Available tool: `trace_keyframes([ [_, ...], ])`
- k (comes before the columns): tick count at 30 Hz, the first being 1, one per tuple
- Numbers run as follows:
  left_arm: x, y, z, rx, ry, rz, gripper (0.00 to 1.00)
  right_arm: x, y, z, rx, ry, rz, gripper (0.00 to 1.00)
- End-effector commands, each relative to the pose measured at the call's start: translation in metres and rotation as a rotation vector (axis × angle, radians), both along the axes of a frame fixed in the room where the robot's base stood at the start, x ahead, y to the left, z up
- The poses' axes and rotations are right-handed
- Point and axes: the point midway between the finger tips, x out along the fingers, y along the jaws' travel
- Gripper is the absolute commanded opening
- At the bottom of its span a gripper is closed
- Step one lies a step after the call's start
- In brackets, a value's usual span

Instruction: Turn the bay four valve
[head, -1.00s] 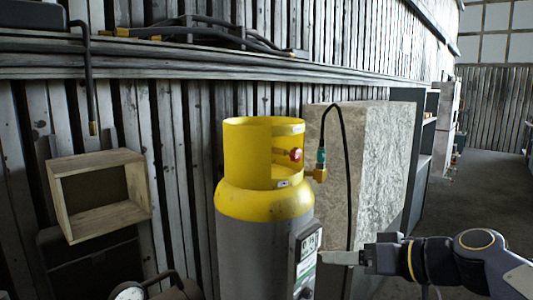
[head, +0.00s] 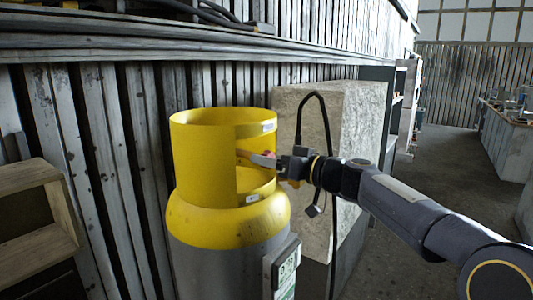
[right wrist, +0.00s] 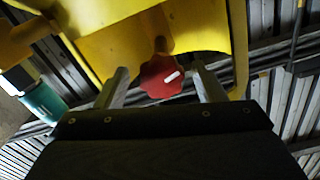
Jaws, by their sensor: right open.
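The valve is a red knob (right wrist: 160,76) with a white mark, inside the yellow collar of a gas cylinder (head: 228,225). In the head view the knob (head: 268,154) is mostly hidden behind my right gripper (head: 264,160), which reaches into the collar's opening from the right. In the right wrist view my right gripper (right wrist: 160,86) is open, with one finger on each side of the knob. Gaps show between fingers and knob; I cannot tell whether either touches. My left gripper is not in view.
A teal and brass hose fitting (right wrist: 42,100) is close on the left in the right wrist view. A black hose (head: 326,130) hangs before a large stone block (head: 358,120). A wooden box (head: 35,215) is at left. Open floor (head: 440,165) lies to the right.

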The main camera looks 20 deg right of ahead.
Motion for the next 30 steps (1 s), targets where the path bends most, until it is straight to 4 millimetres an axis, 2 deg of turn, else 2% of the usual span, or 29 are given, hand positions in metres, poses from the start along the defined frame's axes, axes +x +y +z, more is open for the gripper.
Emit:
trace_keyframes([
  [4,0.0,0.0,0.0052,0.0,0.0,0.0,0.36,0.0089,0.0055,0.0007,0.001,0.001,0.0,0.63],
  [12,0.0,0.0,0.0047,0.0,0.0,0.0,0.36,0.0099,0.0062,-0.0003,0.001,0.001,0.0,0.63],
  [22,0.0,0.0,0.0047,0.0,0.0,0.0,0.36,0.0097,0.0061,-0.0004,0.001,0.001,0.0,0.2],
  [30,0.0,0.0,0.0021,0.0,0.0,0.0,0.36,0.0096,0.0061,-0.0014,0.02,0.013,0.0,0.19],
])
